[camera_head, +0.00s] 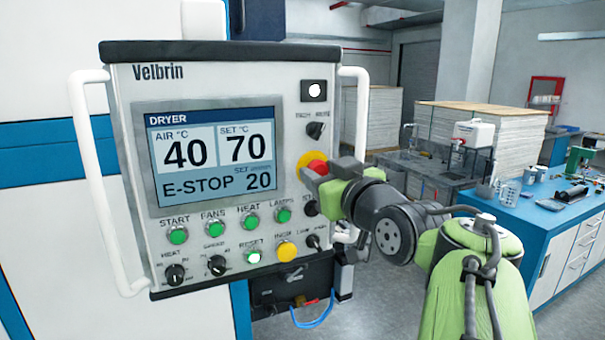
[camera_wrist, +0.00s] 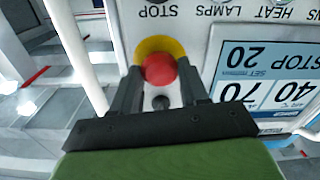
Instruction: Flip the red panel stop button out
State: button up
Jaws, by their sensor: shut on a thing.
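The red stop button (camera_head: 317,168) sits on a yellow ring (camera_head: 308,158) at the right side of the white dryer control panel (camera_head: 215,76). My gripper (camera_head: 312,176) reaches it from the right and is shut on the button. In the wrist view the red button (camera_wrist: 159,69) shows between my two dark fingers (camera_wrist: 158,82), with the yellow ring behind it. The panel screen (camera_head: 206,156) reads "E-STOP", air 40 and set 70. My fingers partly cover the button in the head view, and whether it stands in or out cannot be told.
Green buttons (camera_head: 248,222), a lit reset button (camera_head: 253,257), a yellow button (camera_head: 286,251) and dark knobs lie below the screen. A selector knob (camera_head: 315,130) is just above the stop button. A white handle (camera_head: 358,105) runs down the panel's right side, close to my arm.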

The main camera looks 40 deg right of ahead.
grip_shut()
jog(key=shift+s+f+b, duration=0.2)
jog(key=shift+b, duration=0.4)
jog(key=shift+s+a, duration=0.1)
jog(key=shift+s, duration=0.1)
jog(key=shift+o, duration=1.3)
grip_release()
jog(key=shift+r, duration=0.1)
jog(key=o, duration=0.4)
jog(key=shift+s+a+r, duration=0.1)
jog(key=shift+s, duration=0.2)
jog(key=shift+o, duration=0.2)
jog(key=shift+w, duration=0.15)
jog(key=shift+w, duration=0.1)
